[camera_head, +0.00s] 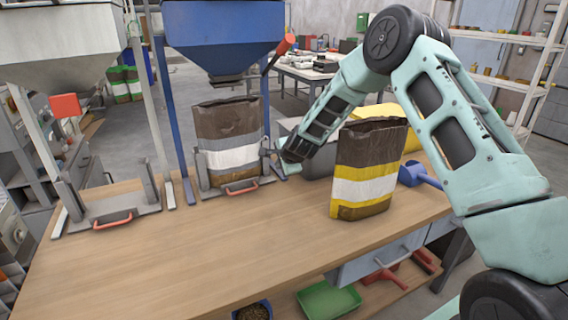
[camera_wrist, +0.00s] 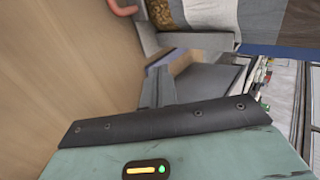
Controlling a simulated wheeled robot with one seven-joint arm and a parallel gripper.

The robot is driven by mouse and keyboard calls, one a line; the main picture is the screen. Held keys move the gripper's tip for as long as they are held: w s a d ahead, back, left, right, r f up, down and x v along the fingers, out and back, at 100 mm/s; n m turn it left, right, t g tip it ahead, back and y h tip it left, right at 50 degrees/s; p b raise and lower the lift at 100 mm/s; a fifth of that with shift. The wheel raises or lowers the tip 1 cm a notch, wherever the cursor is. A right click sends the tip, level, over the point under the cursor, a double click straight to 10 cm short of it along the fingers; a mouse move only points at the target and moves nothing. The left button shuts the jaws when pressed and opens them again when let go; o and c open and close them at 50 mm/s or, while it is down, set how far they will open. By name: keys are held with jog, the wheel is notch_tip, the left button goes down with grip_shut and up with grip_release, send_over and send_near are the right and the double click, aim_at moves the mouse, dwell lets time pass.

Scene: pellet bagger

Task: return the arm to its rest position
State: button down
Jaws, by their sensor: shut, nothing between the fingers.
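My mint-green arm (camera_head: 435,85) comes in from the right and bends high at a dark elbow joint. My gripper (camera_head: 283,168) is low over the bench, just right of the holder with the grey-striped bag (camera_head: 229,135). I cannot tell whether it touches the holder. In the wrist view my gripper (camera_wrist: 160,85) has its fingers shut and empty, with a bag and metal holder (camera_wrist: 148,35) close beyond them.
An empty holder (camera_head: 110,205) with a red handle stands at left. Blue hopper (camera_head: 222,30) hangs above the grey-striped bag. A blue scoop (camera_head: 418,175) lies right of the yellow-striped bag. A green tray (camera_head: 328,300) sits below.

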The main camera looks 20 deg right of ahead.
jog(key=shift+v, duration=2.1)
jog(key=s+a+r+n+g+y, duration=0.2)
jog(key=s+a+r+n+g, duration=0.15)
jog(key=s+a+n, duration=0.55)
jog(key=s+a+r+n+g+y, duration=0.2)
jog(key=s+a+r+n, duration=0.25)
jog(key=s+a, duration=0.85)
jog(key=s+d+n+g+h, duration=0.2)
jog(key=s+n, duration=1)
jog(key=s, duration=1.4)
jog(key=shift+s+r+g+h, duration=0.2)
jog(key=shift+r+g+h, duration=0.2)
jog(key=shift+g+h, duration=0.45)
jog(key=shift+w, duration=0.1)
